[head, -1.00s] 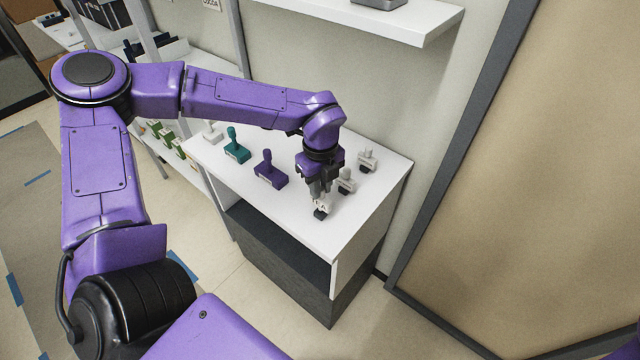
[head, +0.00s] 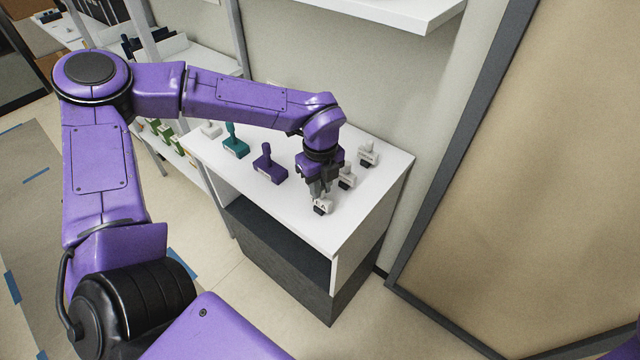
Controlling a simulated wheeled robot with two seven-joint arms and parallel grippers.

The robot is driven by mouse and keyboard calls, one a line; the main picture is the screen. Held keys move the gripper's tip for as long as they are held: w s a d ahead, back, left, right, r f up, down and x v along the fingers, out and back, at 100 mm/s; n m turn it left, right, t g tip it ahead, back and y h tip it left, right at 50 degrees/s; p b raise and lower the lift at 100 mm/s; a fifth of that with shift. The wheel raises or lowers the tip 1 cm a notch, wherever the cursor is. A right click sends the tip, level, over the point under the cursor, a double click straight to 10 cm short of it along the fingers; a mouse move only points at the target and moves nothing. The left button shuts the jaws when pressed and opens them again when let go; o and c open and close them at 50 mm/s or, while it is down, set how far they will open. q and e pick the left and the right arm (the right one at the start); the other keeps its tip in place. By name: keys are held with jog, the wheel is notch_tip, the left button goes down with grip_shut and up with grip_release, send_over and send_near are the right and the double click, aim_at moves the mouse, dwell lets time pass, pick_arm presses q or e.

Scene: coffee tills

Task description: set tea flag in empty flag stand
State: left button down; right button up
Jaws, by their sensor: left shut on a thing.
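My left gripper (head: 321,193) points down over the front right of the white counter (head: 290,208). It is shut on a small white flag (head: 324,206) with dark lettering, only partly readable. The flag is low, right at a small dark stand (head: 319,213), which is mostly hidden behind it. I cannot tell whether the flag is fully seated in the stand. Two more white flags stand in a row behind: one (head: 347,178) just right of the gripper and one (head: 368,154) farther back. My right gripper is not in view.
A purple handled block (head: 269,166), a teal one (head: 234,142) and a white one (head: 211,130) stand along the counter's left part. A white wall shelf (head: 400,14) hangs above. A framed tan panel (head: 530,190) is at the right. The counter's front middle is clear.

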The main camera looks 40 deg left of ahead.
pick_arm(q)
jog(key=c, duration=0.9)
grip_release()
notch_tip(320, 180, up, 10)
jog(key=shift+r+b, duration=0.25)
jog(key=shift+b, duration=0.7)
